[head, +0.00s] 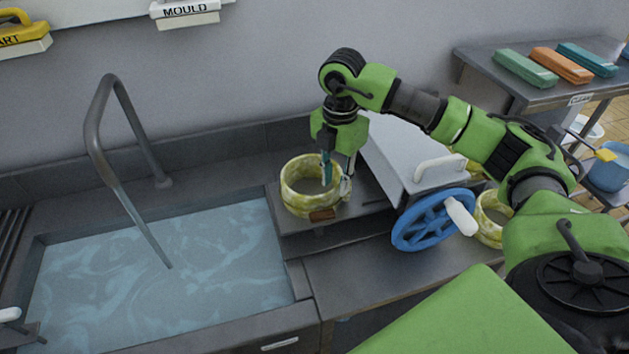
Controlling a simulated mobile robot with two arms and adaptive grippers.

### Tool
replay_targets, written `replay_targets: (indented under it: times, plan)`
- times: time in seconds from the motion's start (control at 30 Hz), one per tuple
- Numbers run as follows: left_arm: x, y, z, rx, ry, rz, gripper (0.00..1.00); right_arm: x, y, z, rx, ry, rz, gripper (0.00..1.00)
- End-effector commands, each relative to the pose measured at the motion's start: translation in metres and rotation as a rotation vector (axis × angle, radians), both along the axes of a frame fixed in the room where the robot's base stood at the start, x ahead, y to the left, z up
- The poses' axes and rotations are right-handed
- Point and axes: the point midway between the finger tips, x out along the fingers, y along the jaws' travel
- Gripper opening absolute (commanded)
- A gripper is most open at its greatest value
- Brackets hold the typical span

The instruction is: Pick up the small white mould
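A round, open-topped mould (298,200), pale cream-white with yellow mottling, stands on the raised steel ledge right of the sink. My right gripper (337,178) points down over the mould's right side. One finger, with a teal face, reaches inside the ring; the other is at its right wall. A gap shows between the fingers, and I cannot tell whether either touches the wall. A second ring of similar look (490,222) is partly hidden behind my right arm. My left gripper is not in view.
A sink (160,270) of bluish water with a bent metal tap (95,140) lies left. A small brown block (322,214) lies at the mould's front. A blue handwheel (428,222) and a sloped steel box (395,150) stand close on the right.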

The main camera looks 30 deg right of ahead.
Motion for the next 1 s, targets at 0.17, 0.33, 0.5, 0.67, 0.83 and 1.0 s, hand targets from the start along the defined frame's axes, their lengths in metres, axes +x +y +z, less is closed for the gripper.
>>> replay_targets:
  times: [0.17, 0.33, 0.5, 0.67, 0.83, 1.0]
  plan:
    - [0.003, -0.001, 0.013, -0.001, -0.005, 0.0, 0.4, -0.001, -0.001, -0.021, 0.0, 0.002, -0.001, 0.25]
    - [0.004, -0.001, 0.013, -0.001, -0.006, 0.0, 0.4, 0.0, -0.002, -0.027, -0.001, 0.0, 0.0, 0.25]
    - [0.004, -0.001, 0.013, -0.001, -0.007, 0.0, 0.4, 0.0, -0.001, -0.027, 0.0, 0.0, 0.0, 0.12]
    - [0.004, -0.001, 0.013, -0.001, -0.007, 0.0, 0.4, 0.0, -0.001, -0.027, 0.0, 0.0, 0.0, 0.0]
    - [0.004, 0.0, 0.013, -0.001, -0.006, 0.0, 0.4, 0.0, -0.001, -0.025, 0.001, -0.003, 0.0, 0.0]
    - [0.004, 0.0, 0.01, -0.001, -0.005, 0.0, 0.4, 0.001, -0.001, -0.024, 0.001, -0.004, 0.0, 0.0]
